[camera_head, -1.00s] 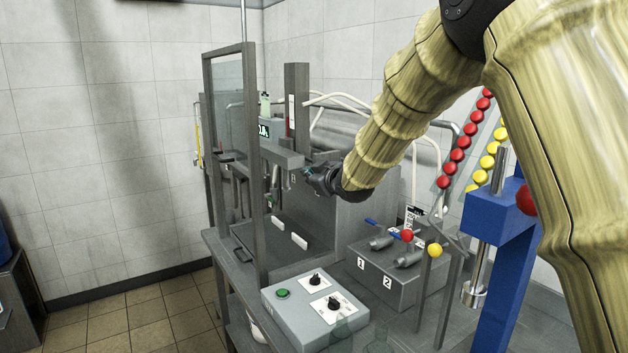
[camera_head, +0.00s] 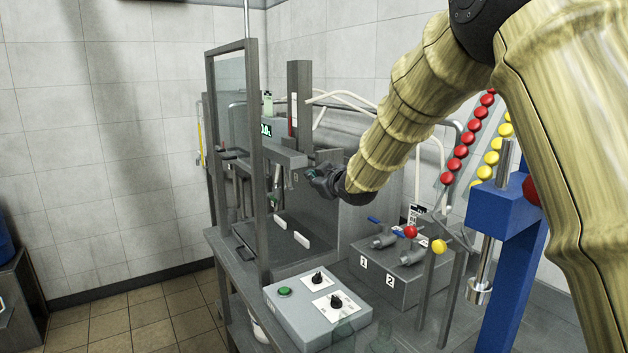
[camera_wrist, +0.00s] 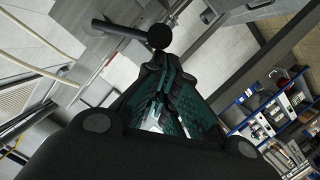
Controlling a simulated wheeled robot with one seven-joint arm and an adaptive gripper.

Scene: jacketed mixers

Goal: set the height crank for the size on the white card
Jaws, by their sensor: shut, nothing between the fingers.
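My gripper (camera_head: 312,174) is at the grey machine's horizontal arm (camera_head: 284,155), just right of the upright column (camera_head: 299,100). In the wrist view its teal-lined fingers (camera_wrist: 160,68) come together at the tips, shut with nothing between them. A dark bar with a round knob (camera_wrist: 158,37), which looks like the crank, lies just beyond the fingertips. I cannot tell whether they touch. In the head view the crank is too small or hidden by my gripper to make out. The column carries a narrow white and red strip (camera_head: 293,112). I cannot make out the white card with the size.
A clear upright panel in a dark frame (camera_head: 262,190) stands left of my gripper. Below are a control box (camera_head: 300,318) with a green button and two knobs, and a valve block (camera_head: 395,280) with blue and red handles. A blue stand (camera_head: 510,212) is at the right.

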